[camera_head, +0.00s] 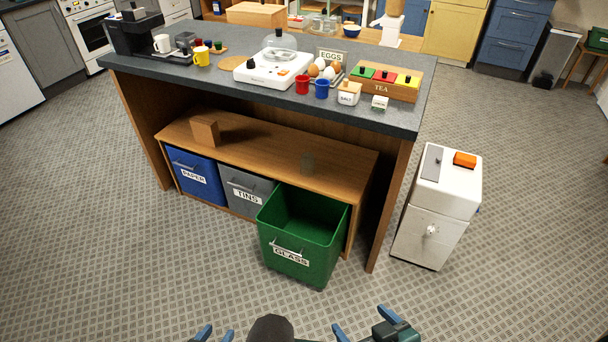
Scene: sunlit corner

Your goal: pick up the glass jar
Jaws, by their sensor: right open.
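A faint, see-through glass jar (307,164) appears to stand on the wooden shelf top (345,176) under the dark counter, above the green bin. Its outline is hard to make out. My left gripper (215,335) shows only as blue fingertips at the bottom edge, set apart with nothing visible between them. My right gripper (365,330) is open and empty at the bottom edge. Both grippers are in front of the shelf and well apart from the jar.
The green glass bin (330,240) is pulled out below the jar. Blue paper (193,180) and grey tins (245,192) bins sit left of it. A wooden block (205,133) is on the shelf. The counter (225,83) overhangs it. A white cabinet (437,205) stands right.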

